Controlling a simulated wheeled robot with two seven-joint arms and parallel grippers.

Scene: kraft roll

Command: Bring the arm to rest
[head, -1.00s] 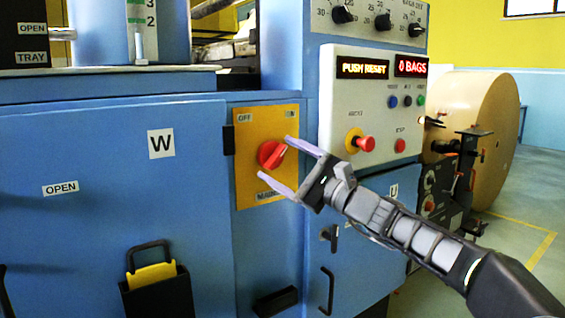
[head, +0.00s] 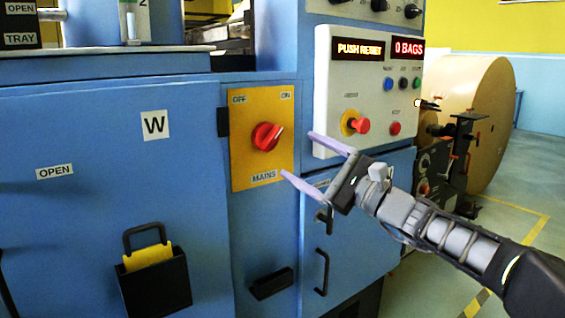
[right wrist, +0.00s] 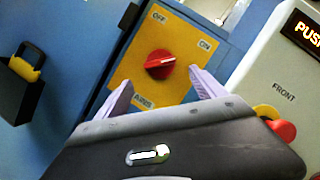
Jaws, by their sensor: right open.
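My right gripper (head: 298,157) is open and empty, to the right of and apart from the red mains knob (head: 266,137) in the head view. The knob sits on a yellow plate (head: 245,172) marked OFF and ON, and its pointer is turned toward ON. In the right wrist view the knob (right wrist: 160,66) shows ahead, beyond the two lilac fingers (right wrist: 165,95), with nothing between them. My right arm reaches in from the lower right of the head view. My left gripper is not in view.
A control panel (head: 345,95) reads PUSH RESET and 0 BAGS, with a red button (head: 362,125) close to the upper finger. Door handles (head: 322,272) are below the gripper. A black holder (head: 155,288) hangs at lower left.

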